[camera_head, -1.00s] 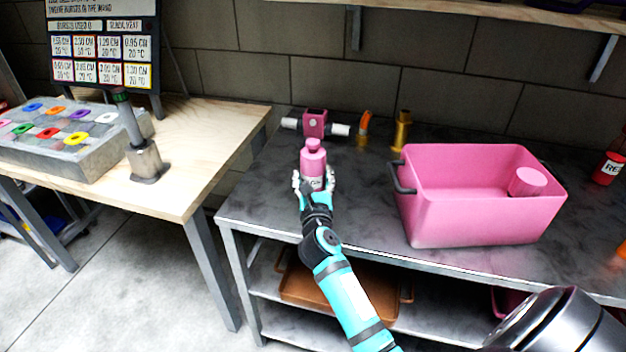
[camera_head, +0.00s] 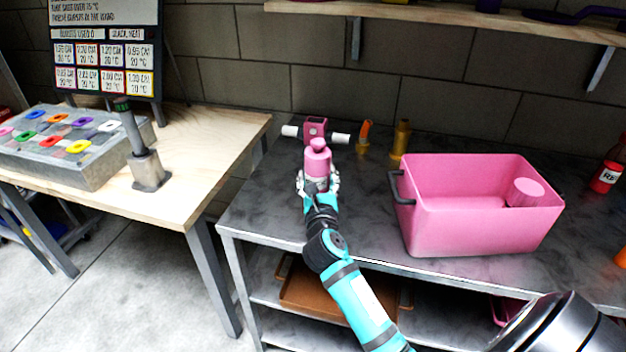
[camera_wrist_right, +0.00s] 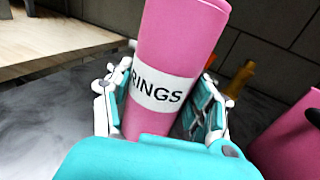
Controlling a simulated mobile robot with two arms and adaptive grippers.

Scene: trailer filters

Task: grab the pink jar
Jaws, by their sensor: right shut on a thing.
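The pink jar (camera_head: 317,163) stands roughly upright between the fingers of my right gripper (camera_head: 318,185), above the left part of the dark metal table (camera_head: 262,200). In the right wrist view, the pink jar (camera_wrist_right: 180,45) has a white label ending in "RINGS". The fingers of my right gripper (camera_wrist_right: 160,105) press on it from both sides. I cannot tell whether its base touches the table, as the gripper hides it. My left gripper is not in view.
A pink bin (camera_head: 480,220) with a pink cylinder (camera_head: 524,192) inside stands to the right. Behind the jar are a pink fitting with white ends (camera_head: 315,130), an orange item (camera_head: 364,135) and a gold bottle (camera_head: 401,138). A wooden bench (camera_head: 200,130) is at left.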

